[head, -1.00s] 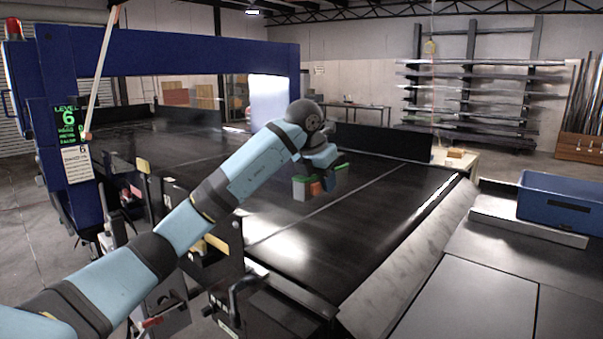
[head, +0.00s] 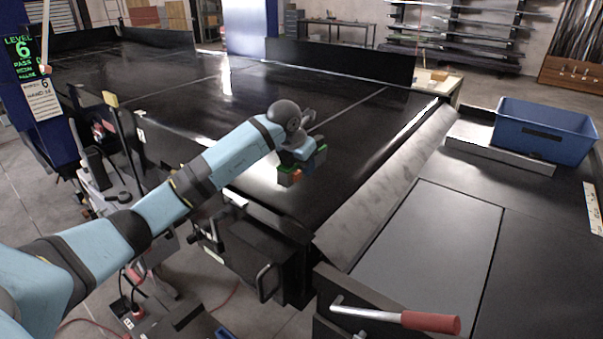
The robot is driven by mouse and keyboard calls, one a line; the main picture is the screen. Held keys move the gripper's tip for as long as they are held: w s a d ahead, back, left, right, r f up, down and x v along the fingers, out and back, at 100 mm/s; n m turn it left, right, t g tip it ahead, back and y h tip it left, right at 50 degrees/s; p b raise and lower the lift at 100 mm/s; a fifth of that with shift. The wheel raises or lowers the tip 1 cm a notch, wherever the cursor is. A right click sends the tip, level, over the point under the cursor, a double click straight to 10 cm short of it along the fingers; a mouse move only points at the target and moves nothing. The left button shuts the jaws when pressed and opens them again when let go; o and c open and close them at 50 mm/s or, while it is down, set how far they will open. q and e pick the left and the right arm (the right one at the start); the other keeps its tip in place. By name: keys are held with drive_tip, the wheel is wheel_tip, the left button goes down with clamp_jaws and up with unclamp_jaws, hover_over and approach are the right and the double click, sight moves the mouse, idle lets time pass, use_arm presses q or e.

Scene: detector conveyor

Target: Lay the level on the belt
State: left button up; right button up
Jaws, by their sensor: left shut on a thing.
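My left gripper (head: 300,170) is shut on the level (head: 321,156), a short green piece with orange-red showing next to the jaws. The gripper's body hides much of it. The level is over the near part of the black belt (head: 360,145), close to its surface; I cannot tell whether it touches. My left arm reaches in from the left. My right gripper is not in view.
A blue bin (head: 545,128) stands on the dark counter at the right. A red-handled metal tool (head: 430,321) is at the front. A blue post with a screen (head: 25,55) stands at the left. Most of the belt is clear.

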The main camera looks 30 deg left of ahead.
sight(302, 190)
use_arm(q)
wheel_tip(302, 190, down, 4)
drive_tip(key=shift+r+p, duration=0.2)
drive_tip(key=shift+p, duration=0.35)
drive_tip(key=shift+f, duration=0.2)
drive_tip(key=shift+f+b, duration=0.25)
drive_tip(key=shift+b, duration=0.1)
drive_tip(key=shift+f+b, duration=0.3)
drive_tip(key=shift+f, duration=0.05)
drive_tip(key=o, duration=0.8)
drive_tip(key=shift+o, duration=1.3)
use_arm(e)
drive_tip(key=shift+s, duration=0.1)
